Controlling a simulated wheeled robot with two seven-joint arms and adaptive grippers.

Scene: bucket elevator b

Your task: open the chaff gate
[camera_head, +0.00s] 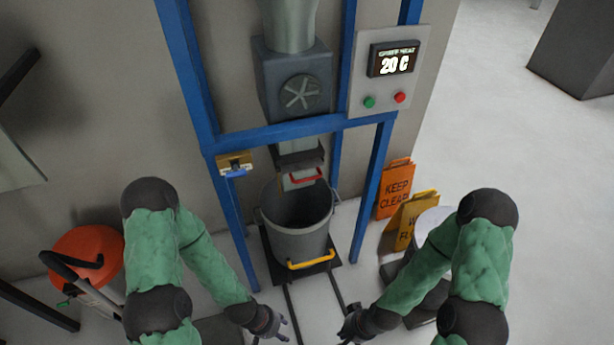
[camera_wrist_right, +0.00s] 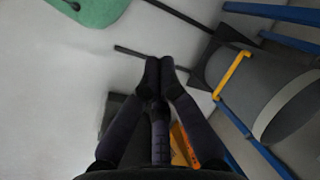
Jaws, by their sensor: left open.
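A grey spout under the grey fan housing (camera_head: 293,85) ends in a pale plate with a red handle (camera_head: 306,175), just above the bucket. A small brass plate with a blue lever (camera_head: 236,173) is fixed to the left of the blue frame. Which of these is the chaff gate, I cannot tell. My left gripper (camera_head: 279,326) is open and empty, low in front of the bucket, apart from both handles. My right gripper (camera_head: 346,326) is to its right, also low; in the right wrist view its fingers (camera_wrist_right: 160,63) meet with nothing visible between them.
A grey bucket (camera_head: 297,241) with a yellow handle (camera_head: 312,260) stands on a dark plate with rails inside the blue frame (camera_head: 275,133). Orange (camera_head: 395,187) and yellow (camera_head: 405,230) signs stand right. An orange vessel (camera_head: 82,250) stands left.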

